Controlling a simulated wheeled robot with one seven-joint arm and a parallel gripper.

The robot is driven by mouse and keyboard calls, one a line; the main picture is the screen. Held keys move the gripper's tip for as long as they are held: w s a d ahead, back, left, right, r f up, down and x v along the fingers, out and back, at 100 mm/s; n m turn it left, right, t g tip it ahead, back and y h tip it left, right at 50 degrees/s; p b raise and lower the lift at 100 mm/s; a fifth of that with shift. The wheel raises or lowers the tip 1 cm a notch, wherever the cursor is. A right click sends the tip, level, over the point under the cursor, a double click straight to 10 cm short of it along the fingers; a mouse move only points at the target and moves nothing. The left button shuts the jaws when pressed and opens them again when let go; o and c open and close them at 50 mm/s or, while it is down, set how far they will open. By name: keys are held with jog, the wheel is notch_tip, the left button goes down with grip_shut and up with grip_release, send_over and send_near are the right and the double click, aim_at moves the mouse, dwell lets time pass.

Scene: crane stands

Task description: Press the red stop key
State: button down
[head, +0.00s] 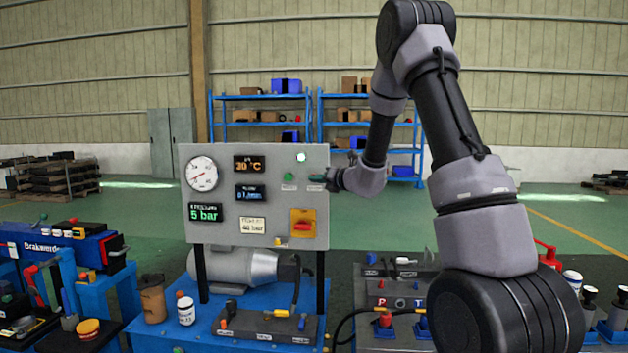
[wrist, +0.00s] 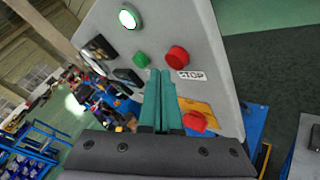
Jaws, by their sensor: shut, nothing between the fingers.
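The red stop key (wrist: 178,57) is a round red button on the grey panel (head: 258,163), with a STOP label (wrist: 191,75) beside it in the wrist view. My gripper (wrist: 160,73) has its teal fingers together with nothing between them. In the wrist view the fingertips appear just below and left of the red key, between it and the green button (wrist: 141,60). In the head view my gripper (head: 319,178) is at the panel's right edge, and the red key is hidden there. I cannot tell whether the fingertips touch the panel.
A lit white lamp (head: 301,157) is above the green button. A red switch on a yellow plate (head: 302,222) sits lower on the panel. A gauge (head: 202,174) and displays fill its left side. A blue bench (head: 160,338) stands below.

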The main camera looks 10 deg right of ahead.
jog(key=shift+w, duration=0.15)
jog(key=shift+w+d, duration=0.1)
jog(key=shift+w, duration=0.15)
jog(key=shift+w+d, duration=0.2)
jog(key=shift+w, duration=0.3)
dwell(0.7)
jog(key=shift+s, duration=0.1)
jog(key=shift+s+a, duration=0.3)
jog(key=shift+s, duration=0.5)
jog(key=shift+s, duration=0.1)
jog(key=shift+s+a, duration=0.25)
jog(key=shift+s, duration=0.5)
jog(key=shift+s+a, duration=0.3)
jog(key=shift+s, duration=0.45)
jog(key=shift+s+a, duration=0.25)
jog(key=shift+s, duration=0.5)
